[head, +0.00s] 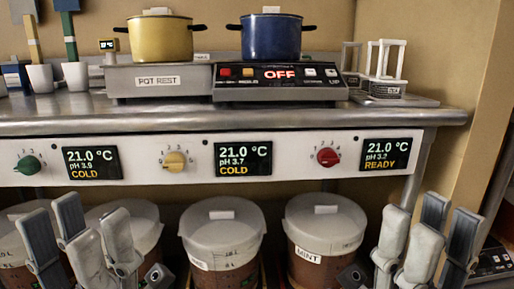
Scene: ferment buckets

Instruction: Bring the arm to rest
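My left gripper (76,222) is at the lower left, fingers pointing up and spread apart, with nothing seen between them. It is in front of the left buckets and below the shelf panel. My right gripper (430,222) is at the lower right, its fingers also pointing up and apart, and looks empty. It is to the right of the bucket labelled MINT (325,235). The lower parts of both arms are cut off by the bottom edge of the picture.
Lidded buckets stand under the metal counter (250,119), including a middle one (222,235). The white panel (310,180) has green, yellow and red knobs; displays read COLD, COLD, READY. A yellow pot (160,40) and a blue pot (270,38) stand above; the hotplate display (280,74) reads OFF.

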